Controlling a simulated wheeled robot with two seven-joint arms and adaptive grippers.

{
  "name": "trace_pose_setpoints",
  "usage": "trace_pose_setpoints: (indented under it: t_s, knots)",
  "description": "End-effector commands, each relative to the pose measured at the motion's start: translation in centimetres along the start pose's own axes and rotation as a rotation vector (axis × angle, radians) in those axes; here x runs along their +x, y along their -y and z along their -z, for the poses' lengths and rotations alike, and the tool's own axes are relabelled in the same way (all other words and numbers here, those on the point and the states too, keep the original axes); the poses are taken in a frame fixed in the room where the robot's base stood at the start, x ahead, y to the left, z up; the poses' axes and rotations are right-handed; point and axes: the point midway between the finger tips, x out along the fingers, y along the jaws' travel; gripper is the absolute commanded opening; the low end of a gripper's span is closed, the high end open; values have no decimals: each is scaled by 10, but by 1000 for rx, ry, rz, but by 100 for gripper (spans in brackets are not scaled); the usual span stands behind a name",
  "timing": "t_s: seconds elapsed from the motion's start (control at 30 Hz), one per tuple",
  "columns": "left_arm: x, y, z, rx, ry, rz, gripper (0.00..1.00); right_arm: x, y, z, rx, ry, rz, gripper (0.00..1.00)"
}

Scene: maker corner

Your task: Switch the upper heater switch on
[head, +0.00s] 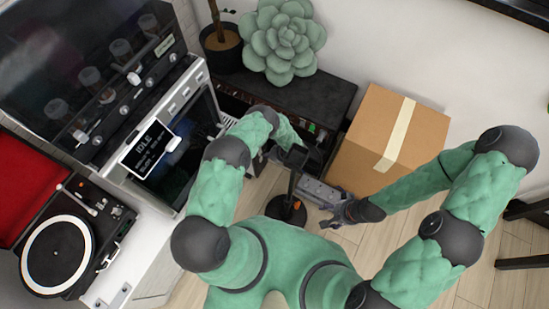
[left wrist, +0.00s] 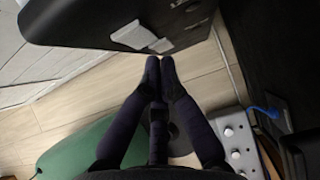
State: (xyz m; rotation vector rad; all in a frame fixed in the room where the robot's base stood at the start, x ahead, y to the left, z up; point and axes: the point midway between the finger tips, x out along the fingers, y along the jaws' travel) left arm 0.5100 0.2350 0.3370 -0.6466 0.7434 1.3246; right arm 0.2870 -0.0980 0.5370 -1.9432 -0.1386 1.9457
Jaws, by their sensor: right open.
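In the left wrist view a black housing (left wrist: 85,22), which looks like the heater, fills the upper part. Two pale switches, a larger one (left wrist: 133,35) and a smaller one (left wrist: 160,45), sit on its lower edge; I cannot tell which is the upper one or whether either is on. My left gripper (left wrist: 160,64) has its fingertips together, empty, just below the smaller switch; contact is unclear. In the head view my left gripper (head: 296,158) is at a dark object beside the cardboard box. My right gripper (head: 331,213) is open and empty, lower right of it.
The cardboard box (head: 372,140) stands close to the right. A grey unit with white knobs (left wrist: 238,145) and a blue cable (left wrist: 262,112) lie right of my left gripper. A black cabinet (head: 315,95) stands behind. A machine (head: 160,150) and turntable (head: 60,252) are left.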

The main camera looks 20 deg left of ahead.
Motion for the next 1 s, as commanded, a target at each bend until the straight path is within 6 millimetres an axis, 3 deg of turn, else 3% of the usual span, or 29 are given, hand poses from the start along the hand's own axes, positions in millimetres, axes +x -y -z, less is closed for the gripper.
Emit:
trace_pose_setpoints:
  t_s: [1.0]
  knots:
    - [11,0,-10,0,0,0,0,1,0,0,0,0,0,63]
